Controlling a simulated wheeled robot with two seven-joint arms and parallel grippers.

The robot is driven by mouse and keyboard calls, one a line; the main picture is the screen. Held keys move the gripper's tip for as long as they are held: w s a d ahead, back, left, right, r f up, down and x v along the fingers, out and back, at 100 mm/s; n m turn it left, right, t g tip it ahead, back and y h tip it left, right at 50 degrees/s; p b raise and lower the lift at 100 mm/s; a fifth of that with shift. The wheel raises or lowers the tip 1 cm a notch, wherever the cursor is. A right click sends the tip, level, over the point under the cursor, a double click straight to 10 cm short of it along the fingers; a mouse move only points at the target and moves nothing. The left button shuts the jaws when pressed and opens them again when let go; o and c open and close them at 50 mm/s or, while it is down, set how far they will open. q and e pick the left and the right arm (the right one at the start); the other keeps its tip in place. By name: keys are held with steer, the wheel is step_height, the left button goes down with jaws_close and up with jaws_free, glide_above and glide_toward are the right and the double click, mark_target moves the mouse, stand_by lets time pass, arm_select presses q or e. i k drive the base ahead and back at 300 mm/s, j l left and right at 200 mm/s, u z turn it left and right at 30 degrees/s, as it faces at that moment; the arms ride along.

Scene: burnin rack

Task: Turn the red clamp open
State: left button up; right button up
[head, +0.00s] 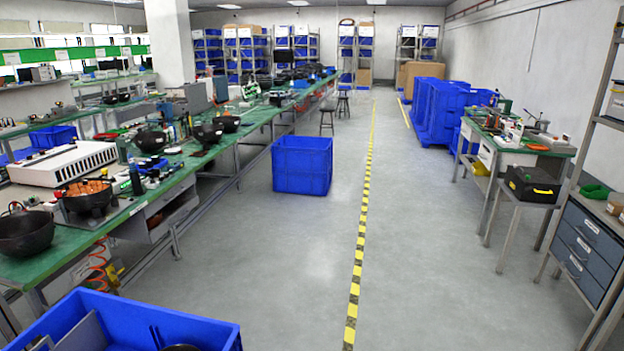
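I cannot make out a red clamp in the head view. Small red items show on the benches, among them a flat red-orange piece (538,147) on the right workbench and a reddish item (106,136) on the left side. They are too small to identify as a clamp. Neither my left nor my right gripper is in view.
A long green workbench (150,195) with pans and equipment runs along the left. A blue crate (302,168) stands on the floor beside it, and a blue bin (190,328) is at lower left. The right workbench (540,152) stands by the wall. The middle aisle floor (300,270) is clear.

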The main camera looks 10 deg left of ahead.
mark_target(58, 195)
steer(key=i+u, duration=0.1)
steer(key=i, duration=0.35)
steer(key=i+l+u, duration=0.15)
steer(key=i, duration=0.35)
steer(key=i+l+u, duration=0.1)
steer(key=i, duration=0.35)
steer(key=i+l+u, duration=0.1)
steer(key=i, duration=0.35)
steer(key=i+l+u, duration=0.15)
steer(key=i+u, duration=0.25)
steer(key=i+l+u, duration=0.2)
steer(key=u, duration=0.2)
steer(key=i+l+u, duration=0.25)
steer(key=l+u, duration=0.2)
steer(key=i+l+u, duration=0.15)
steer(key=l+u, duration=0.25)
steer(key=i+l+u, duration=0.15)
steer(key=l+u, duration=0.25)
